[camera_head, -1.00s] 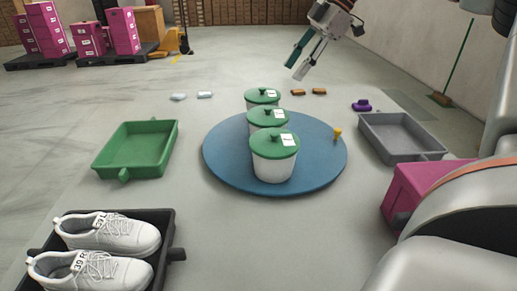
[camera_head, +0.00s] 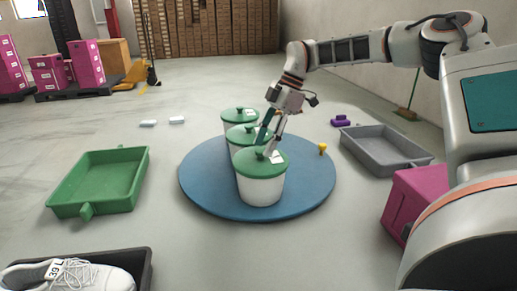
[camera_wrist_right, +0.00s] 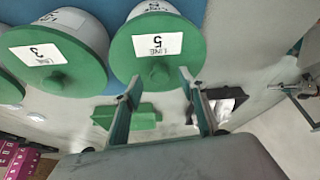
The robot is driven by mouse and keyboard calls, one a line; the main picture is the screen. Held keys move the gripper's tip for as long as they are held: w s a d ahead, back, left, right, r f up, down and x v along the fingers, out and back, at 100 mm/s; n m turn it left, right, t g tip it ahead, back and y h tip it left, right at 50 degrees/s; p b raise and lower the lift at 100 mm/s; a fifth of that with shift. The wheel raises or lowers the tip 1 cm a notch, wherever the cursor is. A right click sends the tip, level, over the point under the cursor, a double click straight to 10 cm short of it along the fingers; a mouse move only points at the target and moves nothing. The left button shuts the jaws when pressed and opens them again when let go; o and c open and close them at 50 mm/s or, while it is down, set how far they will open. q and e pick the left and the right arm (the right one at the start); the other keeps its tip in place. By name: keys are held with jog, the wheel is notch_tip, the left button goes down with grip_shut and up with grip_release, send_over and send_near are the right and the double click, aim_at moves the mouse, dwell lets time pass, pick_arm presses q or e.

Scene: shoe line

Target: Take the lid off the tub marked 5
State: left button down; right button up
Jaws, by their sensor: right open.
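Three white tubs with green lids stand in a row on a round blue mat (camera_head: 310,200). In the right wrist view, the lid marked 5 (camera_wrist_right: 190,62) is at the end of the row, beside the lid marked 3 (camera_wrist_right: 85,50). The tub marked 5 (camera_head: 261,190) appears to be the front one in the head view. My right gripper (camera_head: 265,146) is open above its lid. In the wrist view its fingers (camera_wrist_right: 160,80) are spread on either side of the lid's knob; contact is unclear. My left gripper is not in view.
A green tray (camera_head: 62,193) lies left and a grey tray (camera_head: 395,166) right. A dark tray with a white shoe (camera_head: 70,275) is at front left. A yellow piece (camera_head: 323,149) sits on the mat's right side. A pink box (camera_head: 410,200) stands at right, near my arm.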

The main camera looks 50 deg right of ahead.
jog(key=x, duration=0.2)
jog(key=shift+f, duration=0.3)
jog(key=shift+r, duration=0.2)
grip_shut()
